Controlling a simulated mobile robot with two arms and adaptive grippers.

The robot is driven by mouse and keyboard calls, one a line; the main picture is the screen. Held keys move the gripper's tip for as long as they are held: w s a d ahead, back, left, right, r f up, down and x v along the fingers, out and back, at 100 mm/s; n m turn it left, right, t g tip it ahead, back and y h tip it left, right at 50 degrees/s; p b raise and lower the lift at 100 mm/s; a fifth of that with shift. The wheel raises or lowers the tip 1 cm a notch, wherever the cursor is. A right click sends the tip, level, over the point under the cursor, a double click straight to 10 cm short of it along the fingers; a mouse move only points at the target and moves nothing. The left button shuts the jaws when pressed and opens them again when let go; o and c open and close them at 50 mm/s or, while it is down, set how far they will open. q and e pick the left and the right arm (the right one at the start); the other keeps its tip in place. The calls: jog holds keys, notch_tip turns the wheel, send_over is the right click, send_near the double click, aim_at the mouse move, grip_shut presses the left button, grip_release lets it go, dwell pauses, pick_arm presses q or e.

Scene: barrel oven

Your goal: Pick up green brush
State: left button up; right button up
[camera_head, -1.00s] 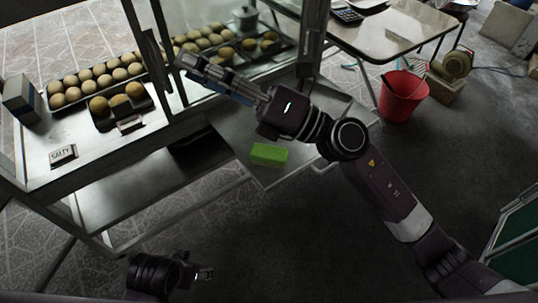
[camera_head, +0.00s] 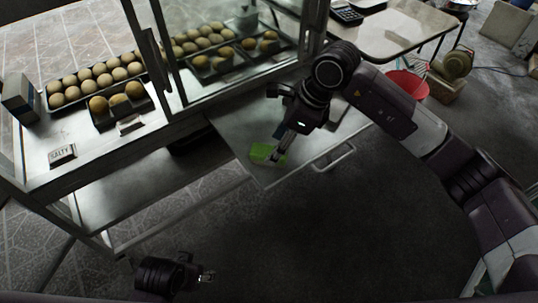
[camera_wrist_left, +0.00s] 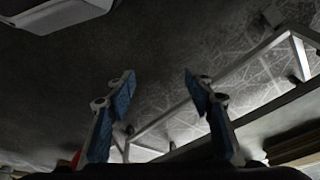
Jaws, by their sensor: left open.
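The green brush (camera_head: 259,153) lies on the metal side shelf of the stall, near the shelf's front corner. My right gripper (camera_head: 274,158) points down at the brush, with its fingertips over or against it and covering part of it. I cannot tell whether the fingers are closed on it. My left gripper (camera_head: 207,277) is low at the bottom left, away from the brush. In the left wrist view its two blue-padded fingers (camera_wrist_left: 160,95) are spread apart with nothing between them.
The glass case (camera_head: 215,60) holds trays of round buns, with a "SALTY" sign (camera_head: 62,155) in front. A metal rail handle (camera_head: 335,160) edges the shelf. A red bucket (camera_head: 408,85) and a table (camera_head: 400,30) stand at the upper right. The dark floor below is clear.

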aim_at(270, 151)
pick_arm(q)
jog(key=shift+v, duration=1.1)
pick_arm(e)
jog(key=x, duration=0.5)
jog(key=shift+w, duration=0.15)
pick_arm(q)
jog(key=shift+w, duration=0.2)
pick_arm(e)
jog(key=c, duration=1.3)
jog(key=shift+r, duration=0.2)
